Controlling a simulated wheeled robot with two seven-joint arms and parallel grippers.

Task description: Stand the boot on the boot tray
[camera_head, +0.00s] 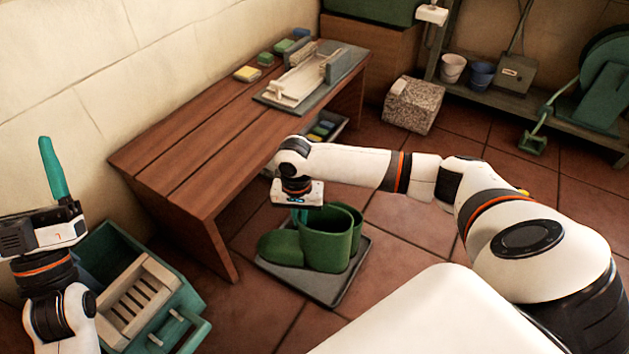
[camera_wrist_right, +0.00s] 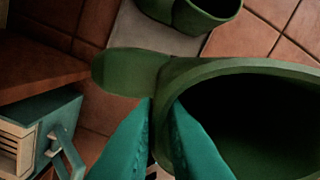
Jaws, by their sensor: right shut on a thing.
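The grey boot tray (camera_head: 345,287) lies on the tiled floor right of the bench. A green boot (camera_head: 325,243) is upright over it, toe to the left; whether its sole touches the tray is hidden. My right gripper (camera_head: 299,215) is above this boot with its teal fingers shut on the shaft's rim. In the right wrist view the boot (camera_wrist_right: 190,75) shows its open top beside the fingers (camera_wrist_right: 160,105). A second green boot (camera_head: 356,222) stands just behind it, also at the top of the wrist view (camera_wrist_right: 195,15). My left gripper (camera_head: 50,150) points up at the left; its finger gap is unclear.
A wooden bench (camera_head: 190,150) holds a grey tray (camera_head: 345,62), a yellow sponge (camera_head: 247,74) and small blocks. A teal crate (camera_head: 190,300) with a slatted insert stands at lower left. A stone block (camera_head: 413,105) and a shelf (camera_head: 500,100) are at the back. Open floor lies right of the boot tray.

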